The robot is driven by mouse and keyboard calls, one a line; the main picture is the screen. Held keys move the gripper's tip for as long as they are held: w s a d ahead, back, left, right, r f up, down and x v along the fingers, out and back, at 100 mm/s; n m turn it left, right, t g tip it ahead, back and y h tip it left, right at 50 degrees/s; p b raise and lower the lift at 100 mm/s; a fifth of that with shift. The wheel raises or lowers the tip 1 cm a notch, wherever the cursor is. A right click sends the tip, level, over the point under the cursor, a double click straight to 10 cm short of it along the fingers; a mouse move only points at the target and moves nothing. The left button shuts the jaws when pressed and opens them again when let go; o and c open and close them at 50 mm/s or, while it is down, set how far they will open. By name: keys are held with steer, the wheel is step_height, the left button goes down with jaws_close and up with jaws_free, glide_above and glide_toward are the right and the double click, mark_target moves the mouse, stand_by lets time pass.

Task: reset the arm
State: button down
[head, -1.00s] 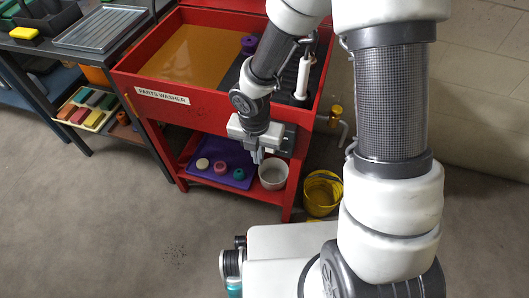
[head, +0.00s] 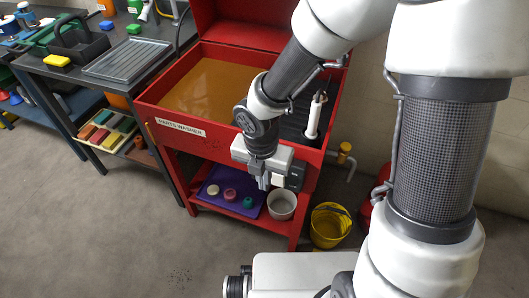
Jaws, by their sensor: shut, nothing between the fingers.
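My gripper (head: 264,182) hangs pointing down in front of the red parts washer (head: 225,158), near the front edge of its basin. It is shut and empty, above the lower shelf. My arm crosses the right half of the head view and hides part of the washer's right side.
On the washer's lower shelf lie a purple tray (head: 215,207) with several small round pieces and a white bowl (head: 282,204). A yellow bucket (head: 328,227) stands on the floor to the right. A dark bench (head: 60,75) stands left. The floor in front is clear.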

steer(key=d+r+m+t+h, duration=0.1)
steer(key=d+r+m+t, duration=0.1)
steer(key=d+r+m, duration=1)
steer(key=s+d+r+m+t+y, duration=0.1)
steer(key=s+r+m, duration=0.3)
steer(key=r+m, duration=0.45)
steer(key=s+d+r+m+t, duration=0.15)
steer(key=s+r+m, duration=0.3)
steer(key=m, duration=0.65)
step_height(320, 180, up, 15)
steer(key=p, duration=1.4)
steer(key=shift+p, duration=0.3)
steer(key=shift+a+f+m, duration=0.1)
steer(key=shift+f+m, duration=0.05)
steer(key=shift+m, duration=0.1)
